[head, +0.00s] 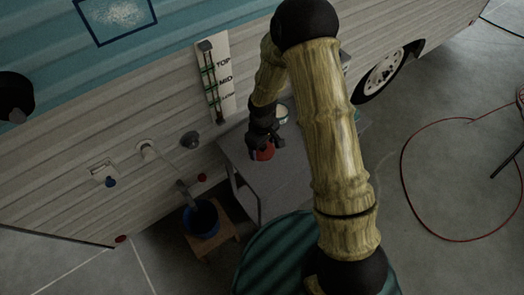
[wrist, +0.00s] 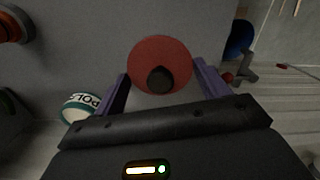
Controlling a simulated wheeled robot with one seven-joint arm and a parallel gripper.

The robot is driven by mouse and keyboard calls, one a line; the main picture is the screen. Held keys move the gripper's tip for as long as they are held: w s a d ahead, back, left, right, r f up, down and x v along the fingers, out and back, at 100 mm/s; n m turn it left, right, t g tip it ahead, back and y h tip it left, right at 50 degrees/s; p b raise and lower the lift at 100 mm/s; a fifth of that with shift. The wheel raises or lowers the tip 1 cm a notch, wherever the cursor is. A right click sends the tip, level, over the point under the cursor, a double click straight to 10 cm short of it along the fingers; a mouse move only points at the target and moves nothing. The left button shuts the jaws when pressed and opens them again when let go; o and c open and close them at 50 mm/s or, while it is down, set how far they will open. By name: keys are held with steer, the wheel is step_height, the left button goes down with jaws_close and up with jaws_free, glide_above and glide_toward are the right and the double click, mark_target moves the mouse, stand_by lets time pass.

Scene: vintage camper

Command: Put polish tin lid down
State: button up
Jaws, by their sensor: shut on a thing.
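The polish tin lid is a red disc (wrist: 160,52) with a dark round knob, seen between my two fingers in the wrist view. In the head view it shows as a red patch (head: 263,153) under my gripper (head: 264,141), over the grey table (head: 290,185). My gripper is shut on the lid. I cannot tell whether the lid touches the tabletop or hangs just above it. The polish tin, pale with a teal band and lettering, stands beside my gripper at the left of the wrist view (wrist: 79,107); in the head view it is just behind (head: 282,114).
The camper wall with its taps and a level gauge (head: 210,80) runs along the table's far left side. A blue bucket (head: 201,219) sits on a wooden stool left of the table. The tabletop's near part looks clear. A red hose (head: 403,165) lies on the floor at right.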

mark_target(262, 151)
steer(key=shift+f, duration=1.85)
steer(key=shift+f, duration=0.15)
steer(key=o, duration=1)
step_height(262, 151, up, 12)
steer(key=shift+r, duration=0.2)
